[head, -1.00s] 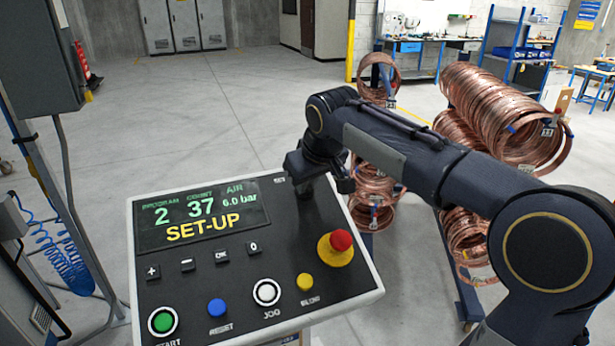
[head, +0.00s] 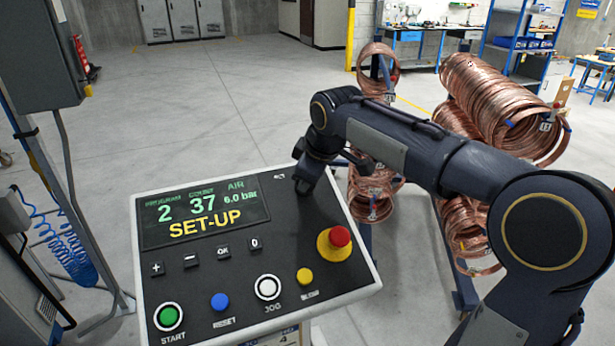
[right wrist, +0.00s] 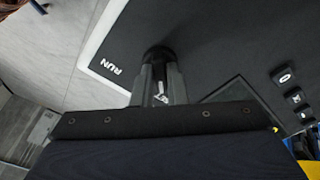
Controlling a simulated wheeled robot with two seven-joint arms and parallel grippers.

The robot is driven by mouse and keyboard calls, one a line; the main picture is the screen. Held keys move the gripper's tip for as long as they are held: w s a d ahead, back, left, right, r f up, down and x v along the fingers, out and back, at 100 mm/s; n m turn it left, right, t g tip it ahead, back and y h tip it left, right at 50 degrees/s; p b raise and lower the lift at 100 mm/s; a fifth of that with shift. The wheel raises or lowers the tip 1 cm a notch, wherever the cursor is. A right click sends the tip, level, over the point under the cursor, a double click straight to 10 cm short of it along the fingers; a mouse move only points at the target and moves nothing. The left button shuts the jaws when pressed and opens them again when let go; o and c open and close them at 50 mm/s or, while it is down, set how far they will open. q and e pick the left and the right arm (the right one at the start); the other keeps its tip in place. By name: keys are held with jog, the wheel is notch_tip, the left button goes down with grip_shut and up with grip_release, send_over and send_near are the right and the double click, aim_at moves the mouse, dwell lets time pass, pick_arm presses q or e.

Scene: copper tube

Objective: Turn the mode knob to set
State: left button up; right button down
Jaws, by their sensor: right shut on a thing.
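The mode knob (right wrist: 158,53) is a dark round knob at the panel's top corner, seen between my fingertips in the right wrist view. My right gripper (right wrist: 159,72) is shut on it; in the head view the gripper (head: 307,184) comes down on the panel's upper right and hides the knob. A white RUN label (right wrist: 112,67) shows beside it in the wrist view. The knob's pointer direction is hidden. The display (head: 204,213) on the control panel (head: 200,285) reads SET-UP, program 2, count 37, air 6.0 bar. My left gripper is out of view.
A red emergency stop (head: 340,237) on a yellow base sits below the gripper. Start (head: 168,317), reset, jog and slow buttons line the panel's lower part. Copper coils (head: 500,105) hang on a rack behind my right arm.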

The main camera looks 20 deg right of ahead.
dwell(0.4)
jog(key=c, duration=1.4)
grip_release()
jog(key=shift+c, duration=0.2)
jog(key=v, duration=0.8)
jog(key=shift+b, duration=0.3)
jog(key=shift+w+f, duration=0.1)
